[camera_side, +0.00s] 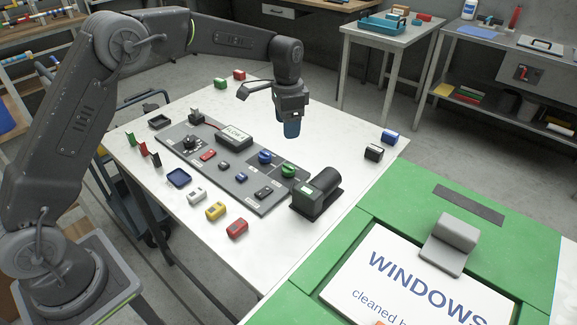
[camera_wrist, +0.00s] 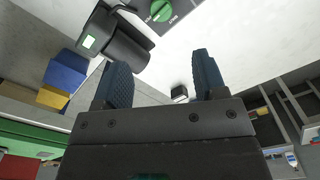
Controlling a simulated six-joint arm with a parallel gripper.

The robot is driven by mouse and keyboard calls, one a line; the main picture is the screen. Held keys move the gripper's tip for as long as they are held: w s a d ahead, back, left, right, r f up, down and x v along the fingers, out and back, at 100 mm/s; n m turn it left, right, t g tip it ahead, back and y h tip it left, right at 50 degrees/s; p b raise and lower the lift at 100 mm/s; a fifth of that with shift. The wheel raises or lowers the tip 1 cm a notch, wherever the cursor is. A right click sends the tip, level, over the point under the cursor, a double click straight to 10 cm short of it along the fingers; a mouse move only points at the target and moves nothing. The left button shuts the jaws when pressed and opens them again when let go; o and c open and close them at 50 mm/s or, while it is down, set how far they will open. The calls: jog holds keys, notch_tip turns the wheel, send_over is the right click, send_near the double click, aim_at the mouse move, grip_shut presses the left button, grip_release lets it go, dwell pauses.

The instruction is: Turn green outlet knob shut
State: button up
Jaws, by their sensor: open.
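The green knob (camera_side: 288,170) sits on the right part of a grey control panel (camera_side: 225,180) on the white table. It also shows at the top edge of the wrist view (camera_wrist: 160,10), partly cut off, with a light bar across it. A blue knob (camera_side: 265,157) sits beside it on the panel. My gripper (camera_side: 291,130) hangs above the table near the green knob, apart from it. In the wrist view my gripper (camera_wrist: 160,76) has its two dark blue fingers spread with nothing between them.
A black cylindrical device (camera_side: 318,194) stands just right of the green knob; it also shows in the wrist view (camera_wrist: 118,42). Small blocks, black (camera_side: 374,152) and blue (camera_side: 390,136), lie at the table's right. A black box (camera_side: 235,136) sits at the panel's back.

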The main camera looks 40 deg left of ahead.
aim_at(288, 166)
notch_tip(288, 166, down, 14)
jog(key=shift+w+f, duration=0.15)
jog(key=shift+f, duration=0.1)
dwell(0.3)
jog(key=shift+c, duration=0.2)
jog(key=c, duration=0.9)
